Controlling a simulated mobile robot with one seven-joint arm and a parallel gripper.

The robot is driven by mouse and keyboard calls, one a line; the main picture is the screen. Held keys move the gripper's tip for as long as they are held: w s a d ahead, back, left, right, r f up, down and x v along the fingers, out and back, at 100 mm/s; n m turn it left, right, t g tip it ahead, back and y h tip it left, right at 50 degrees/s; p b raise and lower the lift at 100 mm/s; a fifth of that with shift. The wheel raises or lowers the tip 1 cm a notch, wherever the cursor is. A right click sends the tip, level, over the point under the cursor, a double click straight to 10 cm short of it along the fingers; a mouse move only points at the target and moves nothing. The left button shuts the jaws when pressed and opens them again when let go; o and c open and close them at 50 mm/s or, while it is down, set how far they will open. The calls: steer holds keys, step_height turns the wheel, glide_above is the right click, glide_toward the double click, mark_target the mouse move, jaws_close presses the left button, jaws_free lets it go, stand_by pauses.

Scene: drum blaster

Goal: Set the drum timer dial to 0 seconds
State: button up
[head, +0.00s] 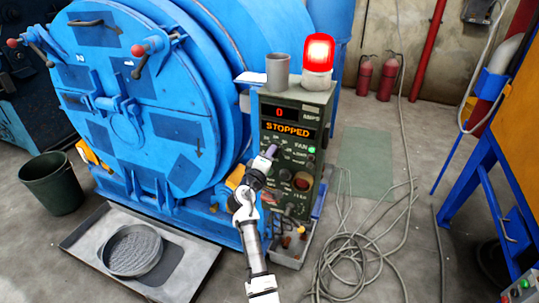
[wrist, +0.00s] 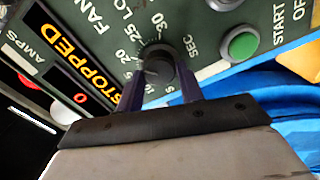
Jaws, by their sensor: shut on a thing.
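The timer dial (wrist: 158,66) is a dark round knob on the green control panel, ringed by printed numbers from low values up to 30 and the word SEC. In the wrist view my gripper (wrist: 160,85) has one finger on each side of the dial and is shut on it. Which number the dial points to cannot be told. In the head view my gripper (head: 268,156) is at the front of the control box (head: 290,185) and covers most of the dial. The display (head: 287,129) reads STOPPED, with a red 0 above it by AMPS.
A lit red beacon (head: 318,55) and a grey cup (head: 277,72) stand on the control box. A green button (wrist: 239,46) is near the dial. The big blue drum (head: 140,90) is at left. A tray (head: 190,262) and coiled cables (head: 350,258) lie on the floor.

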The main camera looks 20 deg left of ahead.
steer(key=shift+d+f+n+p, duration=0.15)
steer(key=shift+n+p, duration=2.6)
steer(key=shift+n, duration=5.3)
steer(key=shift+d+f+n+p, duration=0.1)
steer(key=shift+n+p, duration=2.6)
steer(key=shift+n, duration=5.35)
steer(key=o, duration=1)
steer(key=shift+r, duration=0.1)
